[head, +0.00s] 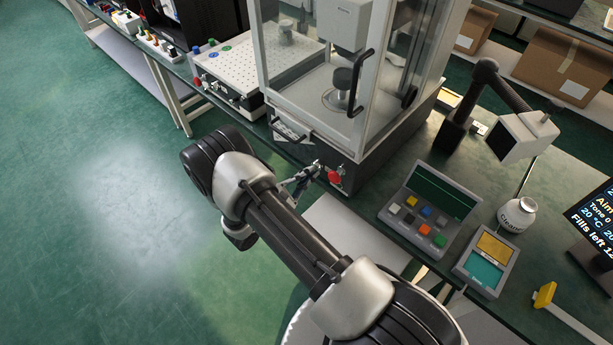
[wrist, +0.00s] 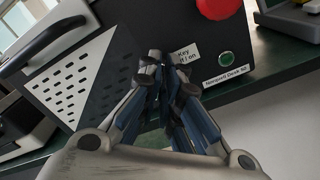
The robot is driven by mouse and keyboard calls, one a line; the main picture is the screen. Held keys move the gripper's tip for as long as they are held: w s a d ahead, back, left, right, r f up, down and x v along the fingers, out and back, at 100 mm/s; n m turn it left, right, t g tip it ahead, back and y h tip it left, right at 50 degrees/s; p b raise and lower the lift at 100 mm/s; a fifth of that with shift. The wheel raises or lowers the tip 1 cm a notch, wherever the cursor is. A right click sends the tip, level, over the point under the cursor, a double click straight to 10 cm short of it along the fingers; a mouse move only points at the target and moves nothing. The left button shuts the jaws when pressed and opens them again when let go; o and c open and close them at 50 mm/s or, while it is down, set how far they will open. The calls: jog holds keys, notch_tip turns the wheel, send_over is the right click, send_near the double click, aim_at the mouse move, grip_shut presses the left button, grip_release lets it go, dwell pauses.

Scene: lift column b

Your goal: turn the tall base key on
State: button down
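The tall glass-walled machine (head: 345,75) stands on a dark base (head: 385,140) at the bench's front edge. In the wrist view the base's dark front panel (wrist: 125,50) fills the upper part. A small grey key (wrist: 155,54) shows at my fingertips, left of a white label (wrist: 187,54) reading "Key" and "on". My gripper (wrist: 165,78) has its fingers drawn close together and looks shut on the key, whose lower part they hide. The key's exact angle cannot be told. In the head view my gripper (head: 312,171) is at the base's front.
A red knob (wrist: 218,6) and a green button (wrist: 228,59) sit right of the key, close to my fingers. A perforated vent (wrist: 75,88) is at left. A button box (head: 425,215) and a bottle (head: 517,214) stand right on the bench. Open floor (head: 110,200) lies left.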

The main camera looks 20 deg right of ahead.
jog(key=shift+s+f+m+b, duration=0.1)
jog(key=shift+m+b, duration=0.3)
jog(key=shift+m, duration=0.55)
jog(key=shift+s+f+m+b, duration=0.1)
jog(key=shift+m+b, duration=0.25)
jog(key=shift+m, duration=0.6)
jog(key=c, duration=1.8)
grip_release()
jog(key=shift+w, duration=0.1)
jog(key=v, duration=1.2)
